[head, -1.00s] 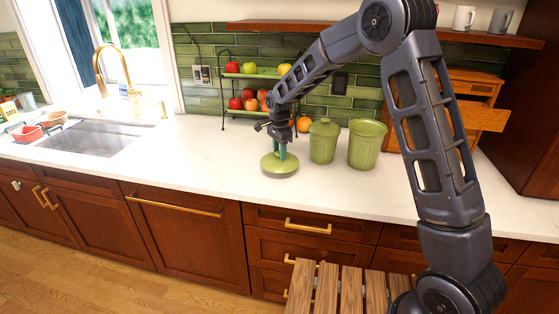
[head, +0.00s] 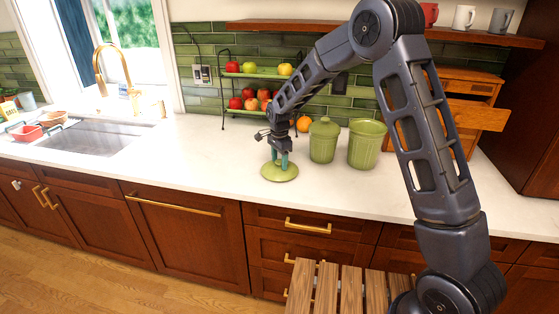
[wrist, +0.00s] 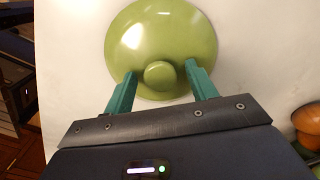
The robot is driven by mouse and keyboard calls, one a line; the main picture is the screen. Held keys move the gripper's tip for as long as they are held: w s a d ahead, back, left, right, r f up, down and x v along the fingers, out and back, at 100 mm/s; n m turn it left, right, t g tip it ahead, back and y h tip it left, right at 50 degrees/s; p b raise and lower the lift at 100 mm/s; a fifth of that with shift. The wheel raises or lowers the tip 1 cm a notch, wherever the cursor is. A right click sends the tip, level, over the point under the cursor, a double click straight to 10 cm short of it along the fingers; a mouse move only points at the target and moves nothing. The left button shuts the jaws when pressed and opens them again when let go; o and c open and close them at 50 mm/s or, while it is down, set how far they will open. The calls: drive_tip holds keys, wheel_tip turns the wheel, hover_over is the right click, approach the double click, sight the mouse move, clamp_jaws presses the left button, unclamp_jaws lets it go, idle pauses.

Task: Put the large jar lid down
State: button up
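The large jar lid (head: 279,173) is a round, glossy green dome with a small knob. It lies flat on the white counter, knob up, in front of the green jars. In the wrist view the lid (wrist: 160,30) fills the upper middle, with its knob between my fingers. My gripper (head: 279,160) is above the lid, pointing down. Its two teal fingers (wrist: 161,72) stand apart on either side of the knob, with a gap showing on both sides. A large open green jar (head: 366,146) stands to the right.
A smaller lidded green jar (head: 322,142) stands between the lid and the open jar. A fruit rack (head: 257,75) is behind, against the tiles. The sink (head: 92,138) is at the left. The counter (head: 200,155) left of the lid is clear.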

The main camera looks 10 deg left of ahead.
sight(280, 161)
drive_tip(key=shift+r, duration=0.15)
wheel_tip(280, 161, up, 12)
idle(0.5)
drive_tip(key=s+d+r+n+t, duration=0.15)
drive_tip(key=d+r, duration=0.35)
drive_tip(key=d, duration=0.5)
drive_tip(key=s+d+r+n, duration=0.1)
drive_tip(key=s+d+r, duration=0.3)
drive_tip(key=d, duration=0.6)
drive_tip(key=s+d+r+n+t, duration=0.1)
drive_tip(key=d+r+n, duration=0.1)
drive_tip(key=d+r, duration=0.6)
drive_tip(key=s+d+f+n+t, duration=0.1)
drive_tip(key=s+d+f+n, duration=0.1)
drive_tip(key=s+d, duration=0.8)
drive_tip(key=s+d+f+n+t, duration=0.1)
drive_tip(key=s+d+f+n, duration=0.1)
drive_tip(key=s+d, duration=0.8)
drive_tip(key=shift+s+d+f, duration=0.25)
drive_tip(key=shift+s+d, duration=0.05)
drive_tip(key=shift+d, duration=0.2)
drive_tip(key=shift+n, duration=0.25)
